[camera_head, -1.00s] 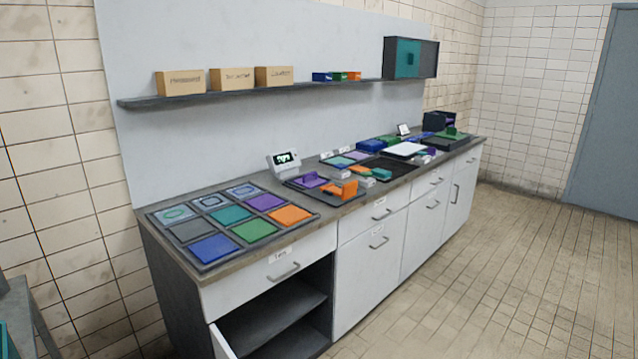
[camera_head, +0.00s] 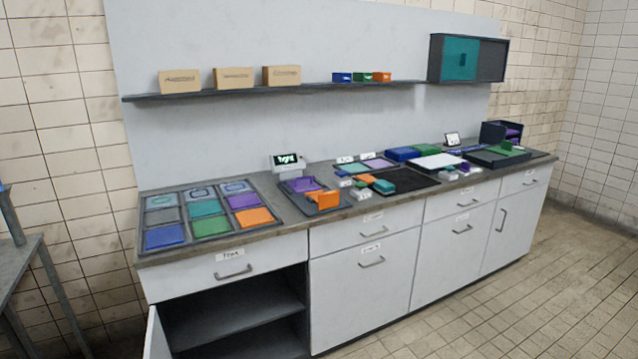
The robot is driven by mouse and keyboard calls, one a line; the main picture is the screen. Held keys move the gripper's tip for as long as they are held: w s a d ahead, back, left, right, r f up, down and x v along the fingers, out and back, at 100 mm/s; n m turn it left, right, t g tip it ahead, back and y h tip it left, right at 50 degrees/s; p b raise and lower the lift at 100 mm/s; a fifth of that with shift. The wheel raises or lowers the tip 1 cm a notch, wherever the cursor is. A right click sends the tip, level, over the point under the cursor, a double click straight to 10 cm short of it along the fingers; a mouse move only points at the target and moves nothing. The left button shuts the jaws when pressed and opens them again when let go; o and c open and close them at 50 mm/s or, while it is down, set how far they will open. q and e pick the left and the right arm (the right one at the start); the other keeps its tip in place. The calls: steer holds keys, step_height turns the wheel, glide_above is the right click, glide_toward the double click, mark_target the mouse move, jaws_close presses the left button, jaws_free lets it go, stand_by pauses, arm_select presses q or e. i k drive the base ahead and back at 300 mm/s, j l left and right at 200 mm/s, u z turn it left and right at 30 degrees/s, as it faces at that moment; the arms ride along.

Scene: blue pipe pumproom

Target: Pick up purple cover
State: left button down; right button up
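Several purple things lie on the long counter, and I cannot tell which is the cover. A purple square (camera_head: 243,201) sits in the grid of coloured squares at the left end. A lilac panel (camera_head: 378,163) lies further back. Something purple (camera_head: 513,130) shows partly inside a dark open box (camera_head: 493,132) at the far right end. Neither of my grippers is in view.
The counter (camera_head: 285,230) has drawers and cupboards below, and an open lower compartment (camera_head: 235,315) at left. A shelf (camera_head: 300,88) with cardboard boxes hangs above. A grey metal table (camera_head: 22,262) stands at left. The tiled floor (camera_head: 480,310) in front is clear.

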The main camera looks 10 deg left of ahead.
mark_target(300, 186)
steer(key=i+l+u, duration=0.1)
steer(key=i+l, duration=0.25)
steer(key=i, duration=0.2)
steer(key=i+l+u, duration=0.1)
steer(key=i+l, duration=0.3)
steer(key=i, duration=0.15)
